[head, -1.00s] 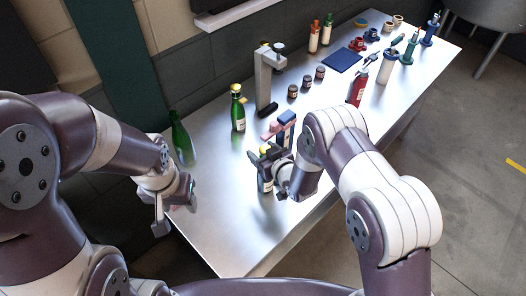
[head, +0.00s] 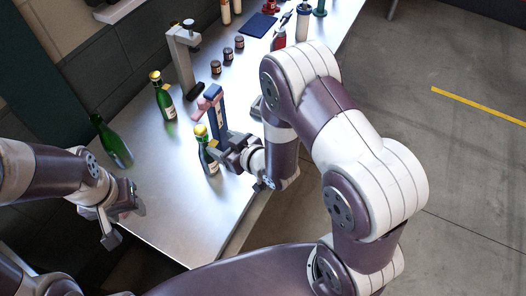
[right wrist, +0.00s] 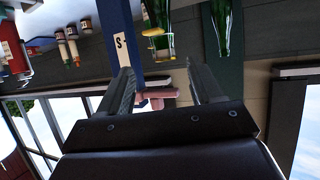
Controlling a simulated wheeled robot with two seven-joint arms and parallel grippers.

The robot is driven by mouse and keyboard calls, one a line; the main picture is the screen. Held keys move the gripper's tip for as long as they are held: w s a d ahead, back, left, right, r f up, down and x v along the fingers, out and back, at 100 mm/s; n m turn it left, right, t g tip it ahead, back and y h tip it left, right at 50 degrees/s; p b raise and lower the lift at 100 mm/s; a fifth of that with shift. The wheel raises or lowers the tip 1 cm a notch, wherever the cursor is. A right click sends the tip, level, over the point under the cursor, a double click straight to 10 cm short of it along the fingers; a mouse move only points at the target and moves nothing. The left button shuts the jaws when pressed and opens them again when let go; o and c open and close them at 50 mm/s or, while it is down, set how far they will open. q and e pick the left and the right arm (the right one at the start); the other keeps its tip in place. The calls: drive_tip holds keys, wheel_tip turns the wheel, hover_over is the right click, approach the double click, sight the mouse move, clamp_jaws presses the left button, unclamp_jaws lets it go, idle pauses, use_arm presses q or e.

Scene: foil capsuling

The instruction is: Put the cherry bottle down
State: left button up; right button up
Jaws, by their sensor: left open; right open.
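A dark green bottle with a gold top and a pale label (head: 207,158) stands upright near the table's front edge. I cannot read its label to tell whether it is the cherry one. My right gripper (head: 226,152) is open just right of this bottle; whether they touch is unclear. In the right wrist view its two fingers (right wrist: 166,88) are spread with nothing clamped between them. My left gripper (head: 122,222) is open and empty by the table's left edge, away from the bottles.
A blue stand with a pink top (head: 217,115) is close behind the bottle. A gold-topped green bottle (head: 164,102), a plain green bottle (head: 112,143), a grey press-like stand (head: 183,65) and small dark jars (head: 227,54) stand further back. The table's front left (head: 170,220) is clear.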

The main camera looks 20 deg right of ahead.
drive_tip(key=s+d+r+m+g+h, duration=0.3)
drive_tip(key=d+g+h, duration=0.2)
drive_tip(key=d, duration=0.4)
drive_tip(key=s+d+r+m+g, duration=0.1)
drive_tip(key=s+d+r+g, duration=0.1)
drive_tip(key=s, duration=0.4)
drive_tip(key=s+d+r+m+g+h, duration=0.1)
drive_tip(key=s+r+g, duration=0.1)
drive_tip(key=s, duration=0.4)
drive_tip(key=shift+d+r+m+g, duration=0.2)
drive_tip(key=shift+d+m+g, duration=0.15)
drive_tip(key=shift+g, duration=0.15)
